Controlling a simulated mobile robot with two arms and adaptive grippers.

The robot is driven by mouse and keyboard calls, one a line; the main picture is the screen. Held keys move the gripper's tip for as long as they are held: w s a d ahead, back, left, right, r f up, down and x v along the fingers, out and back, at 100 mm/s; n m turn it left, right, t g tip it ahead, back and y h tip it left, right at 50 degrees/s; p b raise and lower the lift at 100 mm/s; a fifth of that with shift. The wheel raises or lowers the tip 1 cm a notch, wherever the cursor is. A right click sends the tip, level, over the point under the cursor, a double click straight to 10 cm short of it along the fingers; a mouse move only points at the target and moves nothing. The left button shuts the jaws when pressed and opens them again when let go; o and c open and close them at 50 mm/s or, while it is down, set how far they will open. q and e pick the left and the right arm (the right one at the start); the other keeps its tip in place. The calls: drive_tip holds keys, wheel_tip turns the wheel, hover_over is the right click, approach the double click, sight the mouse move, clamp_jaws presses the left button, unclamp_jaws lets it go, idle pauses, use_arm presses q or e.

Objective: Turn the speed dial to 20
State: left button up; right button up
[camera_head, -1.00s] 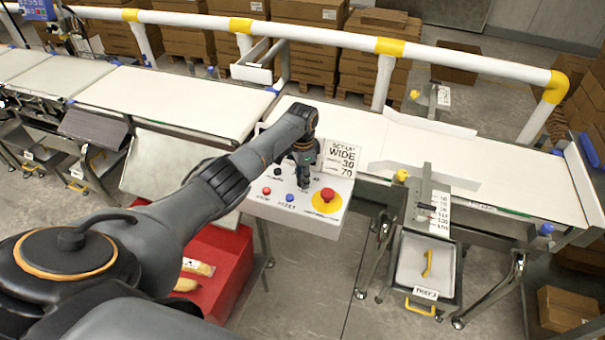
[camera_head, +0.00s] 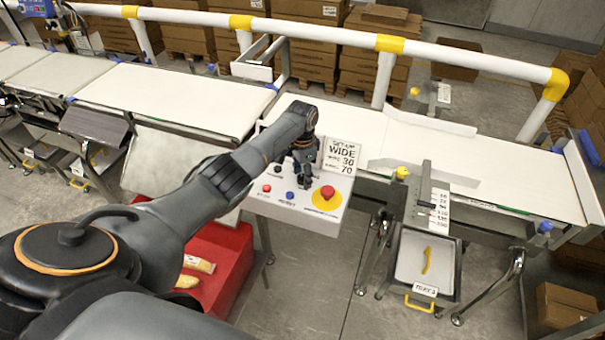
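The control panel (camera_head: 262,203) is a pale box beside the belt. It carries a red button (camera_head: 266,188), a blue button (camera_head: 290,195) and a large red stop button on a yellow disc (camera_head: 326,193). My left gripper (camera_head: 304,182) points down at the panel's back part, behind the blue button. The speed dial is hidden at or under the gripper, so its setting cannot be read. The fingers are small and dark here, and whether they are closed on the dial cannot be told. My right gripper is not in view.
A set-up card (camera_head: 338,157) reading WIDE, 30, 70 stands at the panel's back right. White belts (camera_head: 172,98) run behind it. A guide rail with a number scale (camera_head: 434,205) and a reject tray (camera_head: 410,272) are to the right. A red bin (camera_head: 222,262) stands below the panel.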

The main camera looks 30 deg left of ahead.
sight(302, 177)
use_arm(q)
drive_tip(key=shift+r, duration=0.15)
wheel_tip(302, 177, up, 12)
idle(0.5)
idle(0.4)
